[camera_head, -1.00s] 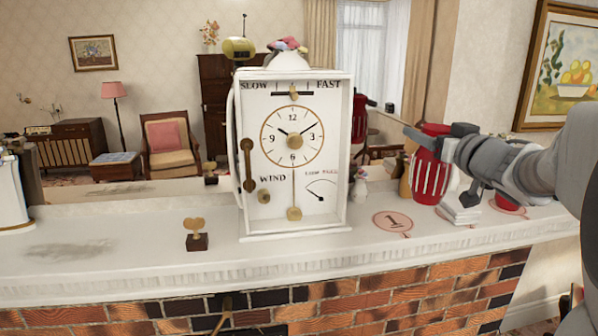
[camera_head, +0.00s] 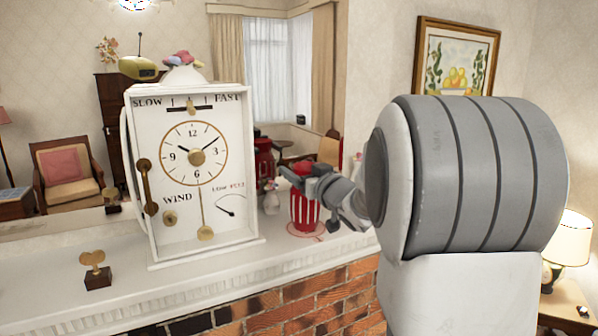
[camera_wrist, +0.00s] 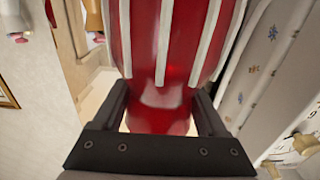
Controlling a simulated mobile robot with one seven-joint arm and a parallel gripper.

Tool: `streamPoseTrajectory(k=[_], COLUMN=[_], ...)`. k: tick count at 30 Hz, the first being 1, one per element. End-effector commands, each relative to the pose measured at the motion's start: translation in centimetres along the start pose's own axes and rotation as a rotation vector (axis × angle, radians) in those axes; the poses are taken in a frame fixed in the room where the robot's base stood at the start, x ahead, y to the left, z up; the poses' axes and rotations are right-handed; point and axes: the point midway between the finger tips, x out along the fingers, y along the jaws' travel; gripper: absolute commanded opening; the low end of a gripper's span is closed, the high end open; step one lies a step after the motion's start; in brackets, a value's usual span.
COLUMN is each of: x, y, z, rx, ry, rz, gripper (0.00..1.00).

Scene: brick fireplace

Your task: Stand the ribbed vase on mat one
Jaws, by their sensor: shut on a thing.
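The ribbed vase (camera_head: 304,211) is red with white vertical ribs and looks upright at the right of the clock on the mantel. My gripper (camera_head: 305,178) is shut on its upper part; the wrist view shows the vase (camera_wrist: 160,55) between both fingers. The vase's base is over a pinkish round mat (camera_head: 318,237), whose rim shows around it. The mat's number is hidden now; it read 1 in the earlier view. I cannot tell whether the base touches the mat or is slightly above it.
A white clock (camera_head: 193,175) stands close left of the vase. A small white figurine (camera_head: 271,201) is behind, near the mirror. My arm hides the mantel's right end.

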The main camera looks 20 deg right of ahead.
Motion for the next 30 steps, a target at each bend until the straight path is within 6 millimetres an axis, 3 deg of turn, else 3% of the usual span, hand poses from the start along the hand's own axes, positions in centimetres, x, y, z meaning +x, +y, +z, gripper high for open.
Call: streamPoseTrajectory(k=[6,7,11,22,30], x=[0.0,0.0,0.0,-0.1,-5.0], y=[0.0,0.0,0.0,0.0,0.1], z=[0.3,0.5,0.4,-0.3,0.0], rx=[-0.001,0.0,0.0,0.0,0.0], ry=[0.003,0.0,-0.001,0.0,0.001], rz=[0.0,0.0,0.0,0.001,0.003], gripper=[0.0,0.77,1.0,1.0,1.0])
